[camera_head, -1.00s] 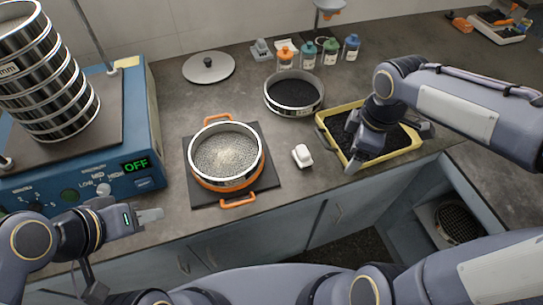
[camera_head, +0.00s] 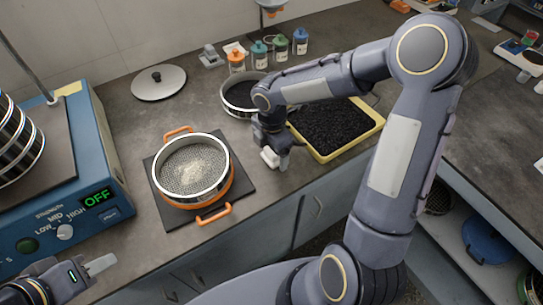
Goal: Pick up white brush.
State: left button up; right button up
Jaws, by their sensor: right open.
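The white brush (camera_head: 268,155) lies on the grey counter, just right of the black mat under the orange-handled sieve pan (camera_head: 191,168). My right gripper (camera_head: 275,160) is directly over the brush, pointing down, with its fingers around or close beside it. The jaws are open; whether they touch the brush cannot be told, as the gripper hides part of it. My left gripper (camera_head: 100,265) is at the lower left, in front of the blue shaker, away from the brush; its jaw gap is not clear.
The yellow tray of black grains (camera_head: 376,122) is right of the brush. A dark-filled sieve (camera_head: 238,98) stands behind it. The blue shaker (camera_head: 105,165) reads OFF at left. A round lid (camera_head: 158,84) and several small bottles (camera_head: 236,63) stand at the back.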

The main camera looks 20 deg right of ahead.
jog(key=shift+f, duration=0.35)
jog(key=shift+c, duration=0.4)
jog(key=c, duration=1)
jog(key=shift+r, duration=0.45)
notch_tip(320, 180, up, 2)
jog(key=shift+r, duration=0.15)
jog(key=s+a+r, duration=0.1)
jog(key=s+r, duration=0.2)
jog(key=s, duration=0.1)
jog(key=s+a+r, duration=0.1)
jog(key=s+r, duration=0.2)
jog(key=s, duration=0.2)
jog(key=s+a+r, duration=0.1)
jog(key=s+r, duration=0.3)
jog(key=shift+s+a, duration=0.25)
jog(key=shift+a, duration=0.15)
